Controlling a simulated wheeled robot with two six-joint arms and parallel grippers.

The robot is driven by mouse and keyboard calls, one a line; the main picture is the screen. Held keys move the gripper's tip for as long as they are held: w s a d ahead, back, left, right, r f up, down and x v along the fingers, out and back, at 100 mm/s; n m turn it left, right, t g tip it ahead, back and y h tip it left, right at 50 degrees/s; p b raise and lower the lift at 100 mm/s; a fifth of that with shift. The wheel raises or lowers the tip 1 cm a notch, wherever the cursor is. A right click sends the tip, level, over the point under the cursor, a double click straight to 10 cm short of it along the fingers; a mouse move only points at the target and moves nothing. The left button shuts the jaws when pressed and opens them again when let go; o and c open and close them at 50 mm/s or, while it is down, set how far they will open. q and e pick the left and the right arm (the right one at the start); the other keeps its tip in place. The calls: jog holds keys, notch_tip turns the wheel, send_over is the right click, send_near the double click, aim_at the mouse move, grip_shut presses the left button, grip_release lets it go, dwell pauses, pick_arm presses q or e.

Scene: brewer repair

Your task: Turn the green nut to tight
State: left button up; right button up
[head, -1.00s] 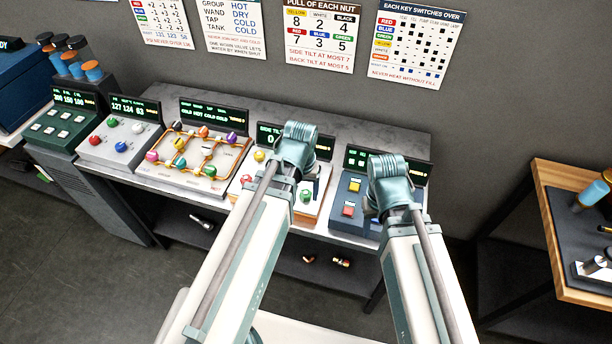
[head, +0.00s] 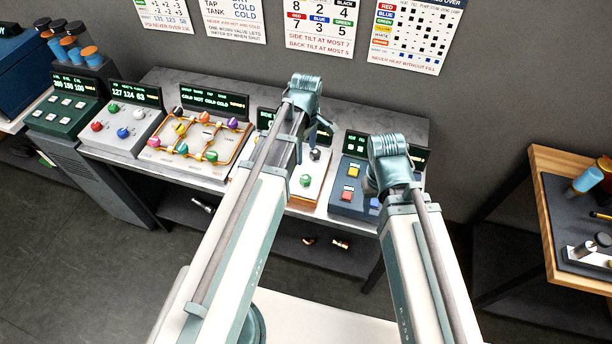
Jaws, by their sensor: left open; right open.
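The green nut (head: 306,180) sits on the white-topped, orange-edged panel (head: 301,200) in the middle of the bench, just right of my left forearm. A black nut (head: 315,154) shows behind it. My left gripper (head: 324,128) is over the back of this panel, open and apart from the green nut; its fingers are partly hidden by my wrist. My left arm covers the panel's left part and much of its display. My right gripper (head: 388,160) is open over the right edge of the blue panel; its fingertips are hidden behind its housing.
The blue panel (head: 345,201) with yellow, red and blue buttons stands right of the nut panel. A panel of coloured knobs on orange pipes (head: 201,136) stands to the left. Wall charts (head: 320,25) hang behind. A wood-edged table (head: 546,215) is at the right, across a floor gap.

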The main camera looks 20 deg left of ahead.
aim_at(306, 178)
pick_arm(q)
notch_tip(306, 178, down, 14)
jog(key=b, duration=1.3)
jog(key=shift+b, duration=0.4)
jog(key=shift+r, duration=0.1)
grip_shut()
